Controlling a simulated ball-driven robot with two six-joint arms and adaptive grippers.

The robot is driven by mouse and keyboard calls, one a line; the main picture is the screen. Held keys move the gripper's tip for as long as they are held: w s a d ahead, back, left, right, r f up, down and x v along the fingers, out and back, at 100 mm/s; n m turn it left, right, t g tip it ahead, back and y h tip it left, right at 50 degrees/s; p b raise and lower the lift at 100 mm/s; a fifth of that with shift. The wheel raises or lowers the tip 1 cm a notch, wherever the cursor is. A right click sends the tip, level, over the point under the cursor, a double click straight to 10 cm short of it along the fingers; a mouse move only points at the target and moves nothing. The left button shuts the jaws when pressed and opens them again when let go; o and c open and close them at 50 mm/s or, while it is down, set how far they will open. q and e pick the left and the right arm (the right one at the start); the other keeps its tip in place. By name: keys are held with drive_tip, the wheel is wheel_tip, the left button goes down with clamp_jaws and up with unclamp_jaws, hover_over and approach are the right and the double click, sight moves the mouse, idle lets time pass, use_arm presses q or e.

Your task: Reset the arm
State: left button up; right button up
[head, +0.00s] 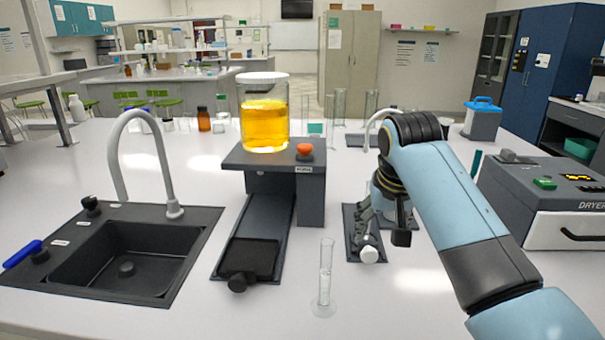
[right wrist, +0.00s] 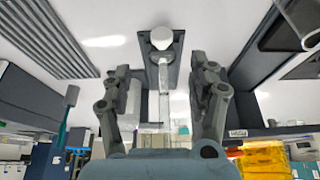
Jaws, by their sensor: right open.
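My right arm reaches in from the right in the head view, over the bench (head: 165,160). Its right gripper (head: 365,225) points down and forward over a dark narrow stand plate (head: 351,250) with a white round knob (head: 369,255). In the right wrist view the gripper (right wrist: 160,85) is open, its fingers apart on either side of the stand. The white knob also shows in the right wrist view (right wrist: 162,38), beyond the fingertips. I cannot tell whether the fingers touch the stand. My left gripper is not in view.
A jar of yellow liquid (head: 264,115) stands on a dark pump rig (head: 310,200) left of the gripper. A glass cylinder (head: 325,280) stands at the front. A grey dryer (head: 545,195) is at right, a sink (head: 120,255) at left.

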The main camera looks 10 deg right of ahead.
drive_tip(key=s+d+f+n, duration=0.1)
drive_tip(key=s+d+f, duration=0.15)
drive_tip(key=s, duration=0.55)
drive_tip(key=s+d+f, duration=0.1)
drive_tip(key=s+f, duration=0.2)
drive_tip(key=s, duration=0.5)
drive_tip(key=s+r+n, duration=0.3)
drive_tip(key=s, duration=1.4)
drive_tip(key=s+d+f+g+b, duration=0.15)
drive_tip(key=f+b, duration=0.35)
drive_tip(key=f, duration=1.4)
drive_tip(key=s+d+f+g+b, duration=0.15)
drive_tip(key=f+b, duration=0.35)
drive_tip(key=f, duration=1.5)
drive_tip(key=s+f+b, duration=0.6)
drive_tip(key=s+f, duration=1.1)
drive_tip(key=f, duration=0.2)
drive_tip(key=shift+s+f+m, duration=0.25)
drive_tip(key=shift+s+m, duration=0.05)
